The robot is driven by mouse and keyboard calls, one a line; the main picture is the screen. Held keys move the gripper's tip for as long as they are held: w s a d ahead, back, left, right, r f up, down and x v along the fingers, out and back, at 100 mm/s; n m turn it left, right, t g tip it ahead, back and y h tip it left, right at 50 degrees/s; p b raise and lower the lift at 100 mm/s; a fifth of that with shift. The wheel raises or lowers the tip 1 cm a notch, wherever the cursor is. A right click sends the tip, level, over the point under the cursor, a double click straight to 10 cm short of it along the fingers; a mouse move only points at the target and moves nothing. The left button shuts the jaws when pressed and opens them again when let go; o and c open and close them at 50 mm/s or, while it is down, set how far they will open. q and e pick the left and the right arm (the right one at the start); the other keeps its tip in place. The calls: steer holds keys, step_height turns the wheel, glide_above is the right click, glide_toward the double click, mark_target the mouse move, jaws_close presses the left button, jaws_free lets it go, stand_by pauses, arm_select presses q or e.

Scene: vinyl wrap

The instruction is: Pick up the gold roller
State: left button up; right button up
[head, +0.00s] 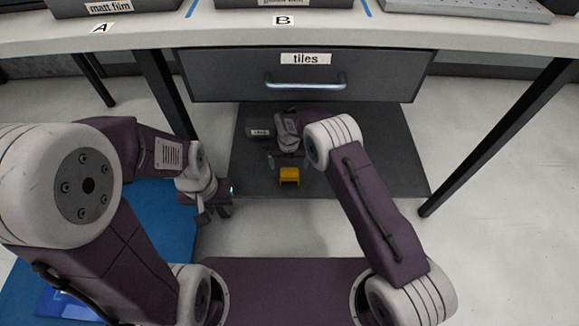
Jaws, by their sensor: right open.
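A small gold-yellow block-like thing (289,176), which looks like the gold roller, lies on the dark floor mat (370,160) under the drawer. My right gripper (288,163) reaches down just behind it in the head view, with its fingers apart, one to each side. It holds nothing that I can see. I cannot tell how high the fingers are above the mat. My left gripper (213,214) hangs over the left edge of the mat, near the blue mat. Its fingers are too small and angled to read.
The grey drawer (375,75) labelled tiles is shut above the dark mat, under the white table (420,35). Table legs (500,140) stand at both sides. A small dark labelled thing (258,131) shows beside my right wrist. A blue mat (165,215) lies at left.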

mark_target(289, 168)
steer(key=shift+s, duration=0.1)
step_height(289, 168, down, 4)
steer(key=b, duration=0.3)
steer(key=shift+b, duration=0.3)
steer(key=f+b, duration=0.2)
steer(key=w+f+b, duration=0.1)
steer(key=f+b, duration=0.2)
steer(key=shift+w+d, duration=0.1)
steer(key=shift+w, duration=0.05)
steer(key=shift+r, duration=0.15)
steer(key=shift+c, duration=0.6)
steer(key=c, duration=1.4)
step_height(289, 168, up, 5)
steer(key=p, duration=0.5)
steer(key=shift+w+r, duration=0.1)
steer(key=shift+r, duration=0.1)
steer(key=shift+s+d+r+p, duration=0.45)
steer(key=shift+s+r+p, duration=0.7)
steer(key=shift+s, duration=0.75)
steer(key=shift+s+d+r+p, duration=0.4)
steer(key=shift+s+r+p, duration=0.3)
steer(key=shift+s+p, duration=1)
steer(key=shift+s+d+r+p, duration=0.45)
steer(key=shift+s+r+p, duration=0.55)
steer(key=shift+s, duration=1.15)
